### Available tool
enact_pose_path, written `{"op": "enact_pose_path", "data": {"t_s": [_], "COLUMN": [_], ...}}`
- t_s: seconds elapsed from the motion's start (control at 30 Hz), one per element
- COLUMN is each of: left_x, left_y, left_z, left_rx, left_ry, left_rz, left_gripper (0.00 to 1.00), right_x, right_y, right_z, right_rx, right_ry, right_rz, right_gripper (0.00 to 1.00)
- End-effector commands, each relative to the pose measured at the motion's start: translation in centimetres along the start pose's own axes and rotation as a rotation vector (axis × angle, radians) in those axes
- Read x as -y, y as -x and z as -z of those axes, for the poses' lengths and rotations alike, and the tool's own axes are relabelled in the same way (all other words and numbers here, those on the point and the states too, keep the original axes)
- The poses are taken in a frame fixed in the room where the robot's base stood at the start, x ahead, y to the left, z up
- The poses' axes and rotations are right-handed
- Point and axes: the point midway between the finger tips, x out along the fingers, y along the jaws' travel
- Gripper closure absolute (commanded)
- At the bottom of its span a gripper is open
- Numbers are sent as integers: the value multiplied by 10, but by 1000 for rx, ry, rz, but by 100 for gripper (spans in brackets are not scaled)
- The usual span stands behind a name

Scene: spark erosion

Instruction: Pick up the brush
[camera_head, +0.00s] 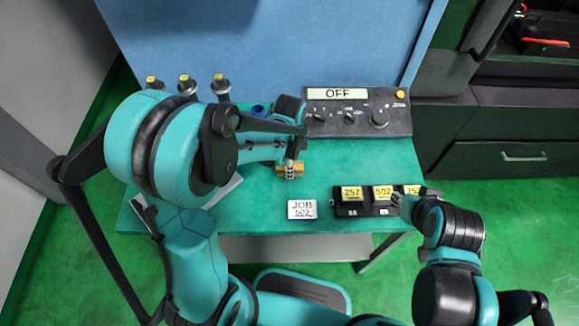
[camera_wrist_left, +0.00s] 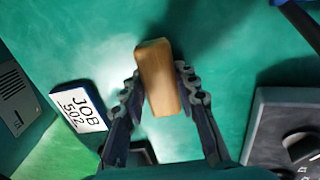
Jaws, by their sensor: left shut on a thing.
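The brush, a tan wooden block (camera_wrist_left: 157,72), is between the two fingers of my left gripper (camera_wrist_left: 158,95) in the left wrist view. In the head view a small part of the brush (camera_head: 288,171) shows at the fingertips of my left gripper (camera_head: 291,160), over the green table (camera_head: 380,160). The left gripper is shut on it. I cannot tell whether it touches the table. My right gripper (camera_head: 412,196) is at the right end of a black holder, by its yellow-labelled blocks; its finger opening is not clear.
The black holder (camera_head: 352,210) carries labelled blocks 257, 502 and a partly hidden third. A JOB 502 card (camera_head: 302,209) lies left of it. A control panel marked OFF (camera_head: 395,120) stands behind. Several yellow-topped tools (camera_head: 186,84) stand at the back left.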

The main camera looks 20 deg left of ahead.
Motion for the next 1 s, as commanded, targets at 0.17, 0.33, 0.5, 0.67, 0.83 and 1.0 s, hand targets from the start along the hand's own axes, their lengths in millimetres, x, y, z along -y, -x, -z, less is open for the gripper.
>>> {"op": "enact_pose_path", "data": {"t_s": [0.17,0.33,0.5,0.67,0.83,1.0], "left_x": [0,0,-3,-5,-6,-7], "left_y": [12,43,65,86,102,109], "left_z": [0,0,37,73,101,114], "left_rx": [0,0,0,0,0,0], "left_ry": [0,0,-7,-6,-3,-1], "left_rz": [0,0,0,0,0,0], "left_gripper": [100,100,100,100,100,100], "right_x": [0,0,0,0,0,0], "right_y": [5,17,25,32,37,39], "right_z": [4,12,18,23,27,28], "right_rx": [0,0,0,0,0,0], "right_ry": [0,0,0,0,0,0], "right_rz": [0,0,0,0,0,0], "right_gripper": [68,68,68,68,68,68]}}
